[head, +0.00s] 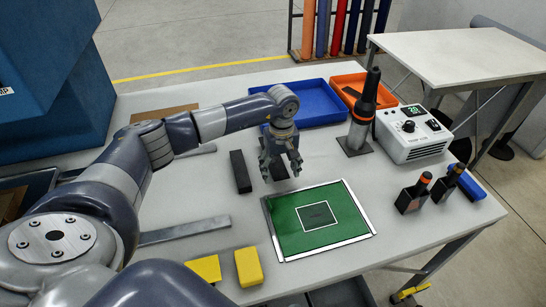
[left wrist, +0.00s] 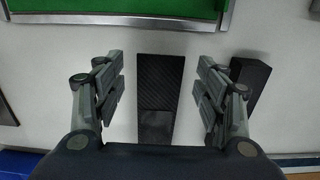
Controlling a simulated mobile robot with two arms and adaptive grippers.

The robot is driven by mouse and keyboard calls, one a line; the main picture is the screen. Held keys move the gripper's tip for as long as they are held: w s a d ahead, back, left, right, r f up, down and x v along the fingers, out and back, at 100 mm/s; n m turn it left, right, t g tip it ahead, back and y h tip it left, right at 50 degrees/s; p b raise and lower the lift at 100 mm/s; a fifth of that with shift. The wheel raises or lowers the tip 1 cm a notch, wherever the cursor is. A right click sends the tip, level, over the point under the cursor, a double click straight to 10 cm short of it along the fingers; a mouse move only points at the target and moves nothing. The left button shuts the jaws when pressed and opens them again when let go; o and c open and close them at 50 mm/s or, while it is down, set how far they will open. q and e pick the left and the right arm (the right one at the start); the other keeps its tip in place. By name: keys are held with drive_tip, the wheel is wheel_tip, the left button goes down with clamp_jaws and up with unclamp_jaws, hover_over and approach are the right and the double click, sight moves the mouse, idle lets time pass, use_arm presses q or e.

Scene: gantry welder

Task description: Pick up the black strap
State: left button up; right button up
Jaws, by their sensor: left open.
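A flat black strap (left wrist: 160,95) with a woven-looking texture lies on the white table. In the left wrist view it sits between the two fingers of my left gripper (left wrist: 161,82), with clear gaps on both sides. In the head view my left gripper (head: 281,170) points down over the table, and the strap (head: 278,172) shows partly behind its fingers. The left gripper is open and empty. The strap's near end in the left wrist view is hidden by the gripper body. My right gripper is not in view.
A thicker black bar (head: 240,172) lies close beside the strap; it also shows in the left wrist view (left wrist: 249,86). A green board (head: 290,236) lies in front. A blue tray (head: 316,104), a black tool in a stand (head: 365,105) and a white control box (head: 413,134) stand behind.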

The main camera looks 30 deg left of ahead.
use_arm(q)
drive_tip(key=c, duration=1)
drive_tip(key=shift+o, duration=0.2)
drive_tip(key=shift+r+p, duration=0.3)
drive_tip(key=shift+p, duration=0.1)
drive_tip(key=shift+r, duration=0.1)
drive_tip(key=r+b, duration=0.3)
drive_tip(key=shift+w+d, duration=0.35)
drive_tip(key=shift+d, duration=0.05)
drive_tip(key=w+d+r+b, duration=0.1)
drive_tip(key=w+d+b, duration=0.4)
drive_tip(key=w+d, duration=0.5)
drive_tip(key=shift+w+d+r+b, duration=0.25)
drive_tip(key=shift+w+r+b, duration=0.05)
drive_tip(key=shift+r, duration=0.05)
